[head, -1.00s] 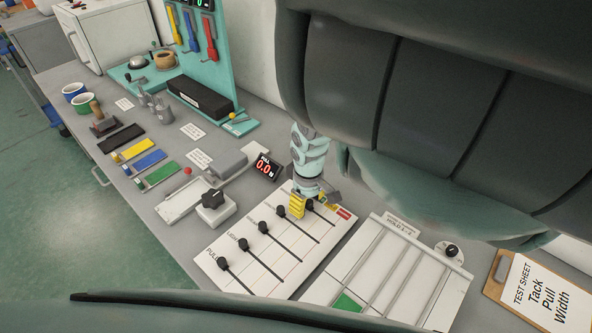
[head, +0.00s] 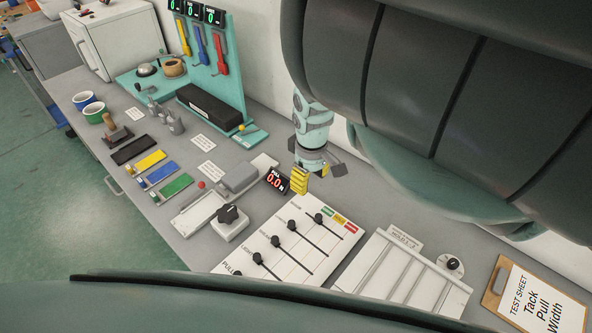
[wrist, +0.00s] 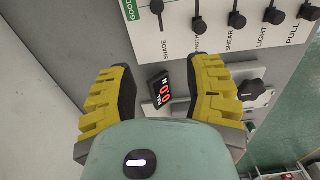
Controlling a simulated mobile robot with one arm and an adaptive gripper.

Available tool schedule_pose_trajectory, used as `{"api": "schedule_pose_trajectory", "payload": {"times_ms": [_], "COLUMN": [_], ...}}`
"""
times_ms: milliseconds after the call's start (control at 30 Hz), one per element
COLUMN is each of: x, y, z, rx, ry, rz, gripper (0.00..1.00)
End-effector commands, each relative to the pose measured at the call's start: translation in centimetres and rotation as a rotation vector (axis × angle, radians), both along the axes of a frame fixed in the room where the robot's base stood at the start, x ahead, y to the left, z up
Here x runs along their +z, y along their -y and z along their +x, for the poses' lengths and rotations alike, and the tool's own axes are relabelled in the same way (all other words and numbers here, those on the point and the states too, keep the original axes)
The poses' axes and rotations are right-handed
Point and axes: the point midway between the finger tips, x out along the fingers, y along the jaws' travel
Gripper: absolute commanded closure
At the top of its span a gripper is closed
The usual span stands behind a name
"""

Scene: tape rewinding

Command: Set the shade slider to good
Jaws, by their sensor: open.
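The slider panel (head: 240,270) is white, with several black knobs in slots. The shade slider knob (head: 318,218) is at the panel's far end, beside the green label (head: 328,211). In the wrist view, the shade knob (wrist: 157,7) is at the top edge, away from its "SHADE" lettering and beside the green "GOOD" label (wrist: 130,9). The other visible knobs stand closer to their lettering. My gripper (head: 299,181) is open and empty, off the panel's far end and apart from the knob. Both yellow fingers show in the wrist view (wrist: 164,70).
A red-digit pull display (head: 276,181) stands close to my gripper, and between the fingers in the wrist view. A slotted white holder (head: 400,270) and a clipboard (head: 540,295) lie right.

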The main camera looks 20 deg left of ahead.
Motion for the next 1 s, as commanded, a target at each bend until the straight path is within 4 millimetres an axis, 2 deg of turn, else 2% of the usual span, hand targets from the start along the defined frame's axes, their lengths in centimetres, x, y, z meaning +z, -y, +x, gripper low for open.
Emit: {"api": "schedule_pose_trajectory", "payload": {"times_ms": [33, 167, 267, 467, 1000], "x": [1.8, 4.0, 3.7, 4.8, 9.3], "y": [-0.1, -0.2, -2.1, -5.6, -13.8], "z": [0.0, 0.0, 0.4, 1.6, 5.6], "rx": [0.004, 0.006, -0.006, -0.039, -0.167], "ry": [0.001, 0.003, 0.019, 0.062, 0.185], "rz": [-0.001, 0.001, 0.061, 0.174, 0.484], "gripper": [0.5, 0.5, 0.5, 0.5, 0.5]}}
